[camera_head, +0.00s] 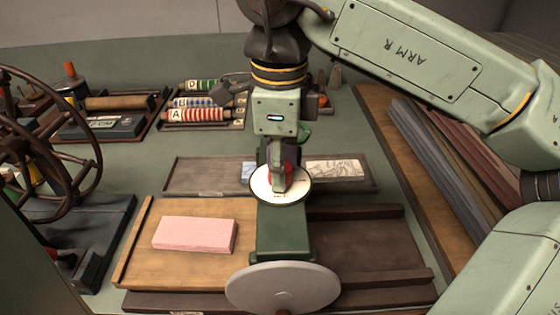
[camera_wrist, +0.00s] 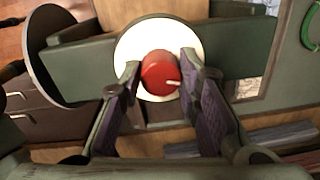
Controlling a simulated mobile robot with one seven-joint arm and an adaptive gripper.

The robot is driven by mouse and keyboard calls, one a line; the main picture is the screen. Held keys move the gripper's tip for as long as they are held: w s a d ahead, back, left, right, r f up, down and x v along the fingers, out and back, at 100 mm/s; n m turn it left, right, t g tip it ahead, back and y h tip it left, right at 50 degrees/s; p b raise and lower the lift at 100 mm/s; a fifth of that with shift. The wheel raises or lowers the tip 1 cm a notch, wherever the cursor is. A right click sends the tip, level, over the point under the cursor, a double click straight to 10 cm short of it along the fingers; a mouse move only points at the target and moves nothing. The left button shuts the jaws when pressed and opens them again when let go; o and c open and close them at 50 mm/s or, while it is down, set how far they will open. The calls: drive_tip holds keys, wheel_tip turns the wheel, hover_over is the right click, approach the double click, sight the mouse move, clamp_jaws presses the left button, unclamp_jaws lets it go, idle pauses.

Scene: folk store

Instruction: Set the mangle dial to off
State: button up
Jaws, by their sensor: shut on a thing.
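The mangle dial is a red knob (camera_wrist: 158,72) on a round white face (camera_head: 268,196), set on top of the green mangle body (camera_head: 282,236). In the wrist view the knob shows between the two fingers of my gripper (camera_wrist: 160,68), with a white pointer mark toward its lower right. In the head view my gripper (camera_head: 281,180) reaches down from above and covers most of the knob. The gripper is shut on the knob. Only a few small dark marks show on the white face, and I cannot read them.
A pink block (camera_head: 194,234) lies on the wooden board left of the mangle. A grey disc (camera_head: 283,288) stands at its front. A large spoked wheel (camera_head: 45,150) is at left.

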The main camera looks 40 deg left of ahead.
drive_tip(key=shift+n, duration=1.9)
drive_tip(key=o, duration=1.2)
wheel_tip(320, 180, up, 8)
drive_tip(key=shift+s+d+f, duration=0.1)
drive_tip(key=shift+d+f, duration=0.05)
drive_tip(key=shift+f, duration=0.1)
drive_tip(key=shift+s, duration=0.1)
